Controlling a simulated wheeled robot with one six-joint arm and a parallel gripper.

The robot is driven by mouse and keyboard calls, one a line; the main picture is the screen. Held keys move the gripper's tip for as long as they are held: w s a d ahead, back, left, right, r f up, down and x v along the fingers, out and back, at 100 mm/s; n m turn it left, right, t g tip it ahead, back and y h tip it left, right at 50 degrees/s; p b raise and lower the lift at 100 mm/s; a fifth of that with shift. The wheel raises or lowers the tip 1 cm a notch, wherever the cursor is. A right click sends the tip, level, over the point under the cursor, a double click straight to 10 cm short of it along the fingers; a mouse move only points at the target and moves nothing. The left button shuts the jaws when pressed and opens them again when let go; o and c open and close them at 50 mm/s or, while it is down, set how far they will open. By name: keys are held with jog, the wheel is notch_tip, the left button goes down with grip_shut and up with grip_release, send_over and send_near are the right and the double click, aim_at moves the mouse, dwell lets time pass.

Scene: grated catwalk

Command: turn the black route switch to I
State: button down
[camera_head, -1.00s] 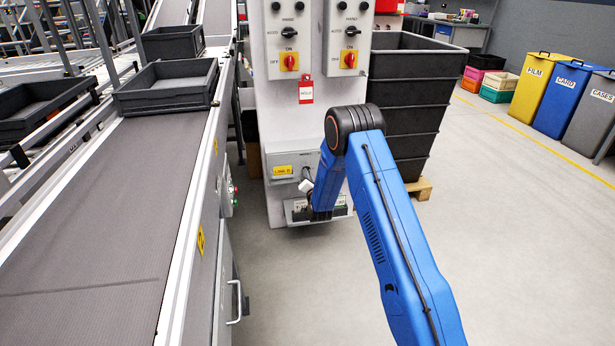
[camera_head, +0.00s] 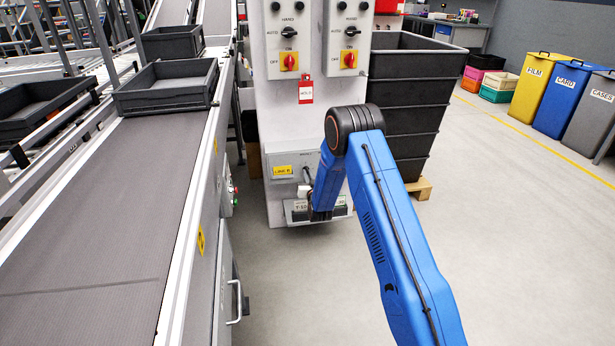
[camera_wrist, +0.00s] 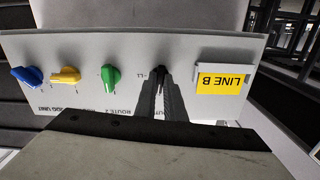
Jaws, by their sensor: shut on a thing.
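The control panel (camera_wrist: 215,50) shows upside down in the wrist view, with a yellow LINE B label (camera_wrist: 222,82). The black route switch (camera_wrist: 160,70) sits in the panel between this label and a green switch (camera_wrist: 110,78). My gripper (camera_wrist: 159,80) is shut on the black switch, its dark fingers on both sides of it. The fingers hide most of the switch, so I cannot tell its exact setting. In the head view the same panel (camera_head: 283,158) is low on the white cabinet, and my arm covers its right part.
A yellow switch (camera_wrist: 66,76) and a blue switch (camera_wrist: 27,76) sit farther left on the panel in the wrist view. A conveyor (camera_head: 110,210) runs along the left. A black bin (camera_head: 410,95) stands right of the cabinet (camera_head: 285,110).

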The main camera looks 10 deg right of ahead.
jog(key=shift+n, duration=0.6)
jog(key=c, duration=1.8)
grip_release()
jog(key=shift+c, duration=0.2)
jog(key=s, duration=1.7)
jog(key=shift+s, duration=0.2)
